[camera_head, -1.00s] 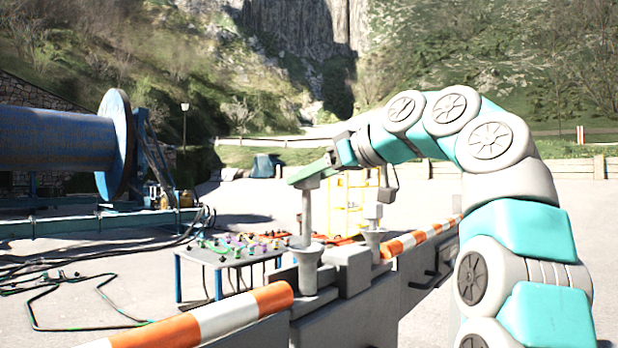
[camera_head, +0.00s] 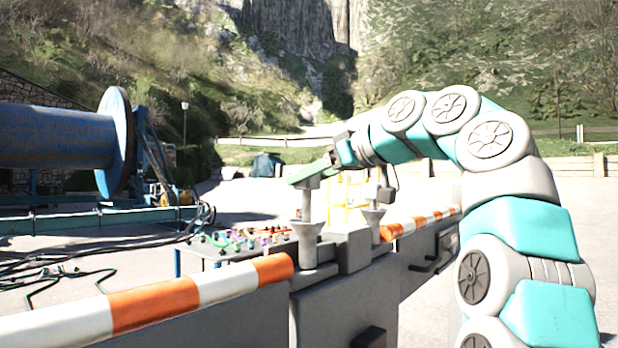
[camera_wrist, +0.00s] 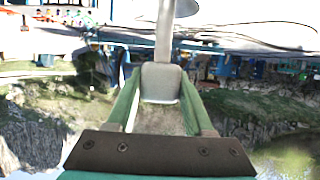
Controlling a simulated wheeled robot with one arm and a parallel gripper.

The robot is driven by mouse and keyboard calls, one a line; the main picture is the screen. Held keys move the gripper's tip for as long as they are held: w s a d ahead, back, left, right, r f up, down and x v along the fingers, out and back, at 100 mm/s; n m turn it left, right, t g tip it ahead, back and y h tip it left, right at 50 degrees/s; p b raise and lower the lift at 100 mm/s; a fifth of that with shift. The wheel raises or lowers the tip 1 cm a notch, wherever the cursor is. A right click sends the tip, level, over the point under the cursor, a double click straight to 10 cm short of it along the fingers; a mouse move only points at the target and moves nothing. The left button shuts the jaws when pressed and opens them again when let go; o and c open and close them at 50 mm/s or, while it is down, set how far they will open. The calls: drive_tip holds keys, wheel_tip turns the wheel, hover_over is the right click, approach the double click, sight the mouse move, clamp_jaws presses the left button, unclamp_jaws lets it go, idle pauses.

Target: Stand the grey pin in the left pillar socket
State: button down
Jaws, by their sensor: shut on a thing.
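The grey pin (camera_head: 306,203) hangs upright from my gripper (camera_head: 308,181), with its block-like head between the green fingers. In the wrist view the pin's head (camera_wrist: 160,82) sits between the fingers and its shaft runs up the picture toward a pale round rim (camera_wrist: 188,6). The left pillar socket (camera_head: 306,232) is a grey funnel directly below the pin. The pin's lower end is hidden at or inside the funnel mouth; I cannot tell how deep it is. My gripper is above the funnel, shut on the head.
A second funnel socket (camera_head: 373,218) stands to the right on the grey wall. An orange-and-white rail (camera_head: 170,300) runs along the wall's near part. A low table (camera_head: 222,252) with coloured small parts is behind left. A blue reel (camera_head: 115,142) stands at far left.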

drive_tip(key=shift+c, duration=1)
unclamp_jaws()
drive_tip(key=shift+d, duration=0.1)
drive_tip(key=v, duration=0.7)
drive_tip(key=shift+s+d+p, duration=0.2)
drive_tip(key=shift+s+p, duration=0.05)
drive_tip(key=shift+p, duration=0.15)
drive_tip(key=shift+r, duration=0.15)
